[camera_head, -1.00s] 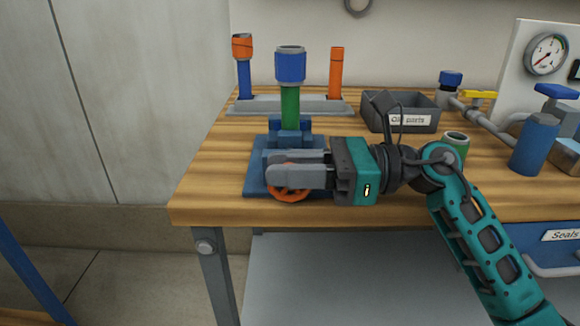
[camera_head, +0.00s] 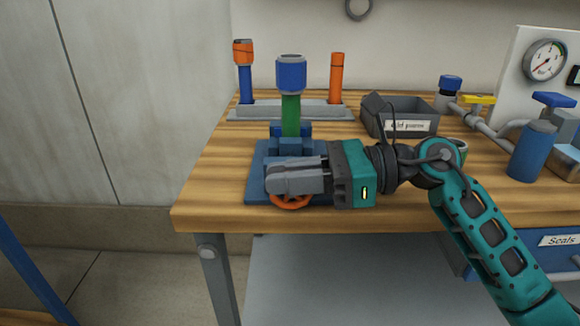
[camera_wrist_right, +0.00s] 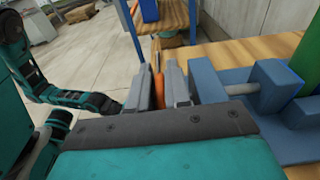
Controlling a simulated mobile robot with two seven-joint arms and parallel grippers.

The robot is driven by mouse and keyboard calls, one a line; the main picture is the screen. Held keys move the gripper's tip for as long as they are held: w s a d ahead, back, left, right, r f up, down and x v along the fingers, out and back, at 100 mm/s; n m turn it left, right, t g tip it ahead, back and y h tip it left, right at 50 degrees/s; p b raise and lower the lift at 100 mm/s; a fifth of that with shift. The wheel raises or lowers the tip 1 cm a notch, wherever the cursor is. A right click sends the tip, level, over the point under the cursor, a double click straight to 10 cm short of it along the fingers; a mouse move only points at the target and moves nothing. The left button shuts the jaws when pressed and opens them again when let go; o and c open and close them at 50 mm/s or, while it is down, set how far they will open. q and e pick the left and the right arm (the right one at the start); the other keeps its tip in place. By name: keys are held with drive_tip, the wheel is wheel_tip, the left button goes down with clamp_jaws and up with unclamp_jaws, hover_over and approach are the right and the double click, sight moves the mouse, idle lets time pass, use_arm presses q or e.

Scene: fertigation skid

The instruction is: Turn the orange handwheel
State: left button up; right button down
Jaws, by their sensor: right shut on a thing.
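The orange handwheel (camera_head: 291,202) is at the front of a blue vise-like fixture (camera_head: 255,185) near the bench's front left edge. My right gripper (camera_head: 272,180) comes in from the right and covers much of the wheel. In the right wrist view its two fingers (camera_wrist_right: 158,80) are closed on the orange rim (camera_wrist_right: 158,88), which shows as a narrow strip between them. A grey shaft (camera_wrist_right: 242,89) runs beside the fingers to a blue block. A green and blue column (camera_head: 290,105) stands upright in the fixture. My left gripper is not visible.
Behind is a grey rack (camera_head: 255,110) with an orange-topped blue post (camera_head: 244,75) and an orange post (camera_head: 337,75). A grey labelled bin (camera_head: 380,112), a blue cylinder (camera_head: 533,150) and pipes with valves stand to the right. The bench's front left corner is clear.

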drive_tip(key=shift+a+r+h+p, duration=0.1)
drive_tip(key=shift+r+h+p, duration=0.2)
drive_tip(key=shift+h+p, duration=0.55)
drive_tip(key=shift+a+f+h+p, duration=0.15)
drive_tip(key=shift+a+h+p, duration=0.05)
drive_tip(key=shift+h+p, duration=0.95)
drive_tip(key=shift+p, duration=0.45)
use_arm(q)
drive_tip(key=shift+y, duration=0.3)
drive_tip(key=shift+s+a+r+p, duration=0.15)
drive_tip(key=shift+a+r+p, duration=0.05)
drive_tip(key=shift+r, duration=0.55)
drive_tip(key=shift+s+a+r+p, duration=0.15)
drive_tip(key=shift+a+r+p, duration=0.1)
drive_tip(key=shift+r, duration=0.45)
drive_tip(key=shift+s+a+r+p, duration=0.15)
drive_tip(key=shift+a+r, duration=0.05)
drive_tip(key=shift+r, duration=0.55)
use_arm(e)
drive_tip(key=shift+a+f+h, duration=0.2)
drive_tip(key=shift+f+h, duration=0.1)
drive_tip(key=shift+h, duration=0.6)
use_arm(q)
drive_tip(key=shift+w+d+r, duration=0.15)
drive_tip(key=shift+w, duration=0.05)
use_arm(e)
drive_tip(key=c, duration=1.4)
unclamp_jaws()
drive_tip(key=shift+c, duration=0.2)
